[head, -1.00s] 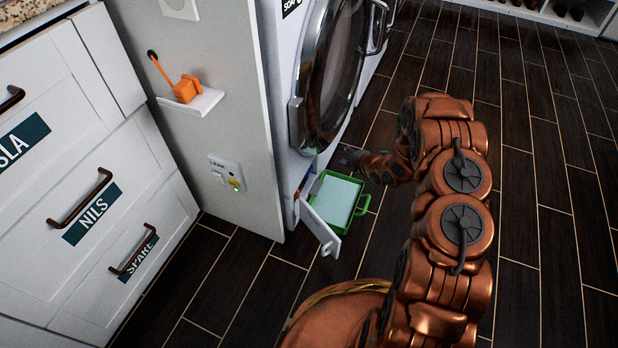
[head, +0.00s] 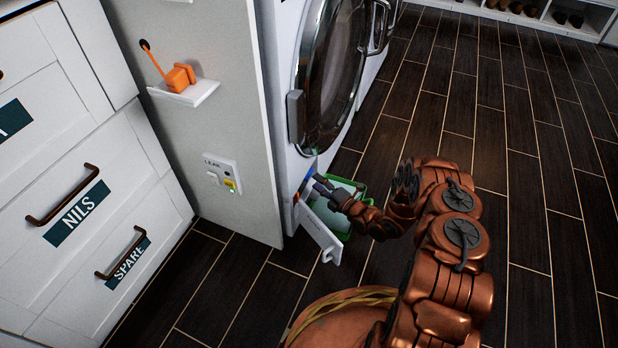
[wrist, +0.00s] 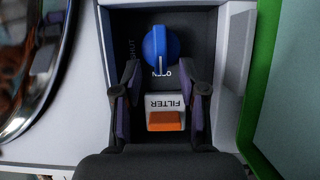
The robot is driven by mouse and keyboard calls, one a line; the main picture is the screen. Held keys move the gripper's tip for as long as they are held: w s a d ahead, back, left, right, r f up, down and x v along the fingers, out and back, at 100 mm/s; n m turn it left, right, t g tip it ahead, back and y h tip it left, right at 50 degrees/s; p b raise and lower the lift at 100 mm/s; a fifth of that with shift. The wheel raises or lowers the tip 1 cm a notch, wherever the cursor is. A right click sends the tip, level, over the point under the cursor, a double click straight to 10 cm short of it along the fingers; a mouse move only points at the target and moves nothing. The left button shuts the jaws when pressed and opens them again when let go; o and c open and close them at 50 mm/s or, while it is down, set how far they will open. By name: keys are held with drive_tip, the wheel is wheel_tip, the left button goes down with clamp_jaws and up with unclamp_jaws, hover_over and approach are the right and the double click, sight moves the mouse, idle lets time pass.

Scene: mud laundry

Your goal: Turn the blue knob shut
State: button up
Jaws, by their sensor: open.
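The blue knob (wrist: 160,46) sits in a dark recess in the washer front, near the top of the wrist view. Its pale mark points down in that view, at the upside-down word OPEN; SHUT is lettered to its left. My gripper (wrist: 161,75) is open, its two dark fingers apart, pointing at the knob with the tips just short of it in the picture. I cannot tell the remaining depth. Nothing is between the fingers but the view of the recess. In the head view my gripper (head: 318,184) is at the recess low on the washer.
An orange filter piece (wrist: 165,121) with a FILTER label is below the knob in the wrist view. The open white flap (head: 319,231) and a green tray (head: 363,186) of pale liquid are close by. The washer door (head: 335,75) is above. Dark floor is clear at right.

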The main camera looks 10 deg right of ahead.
sight(310, 176)
drive_tip(key=shift+b+x, duration=0.75)
drive_tip(key=shift+x, duration=1.95)
drive_tip(key=shift+d, duration=0.1)
clamp_jaws()
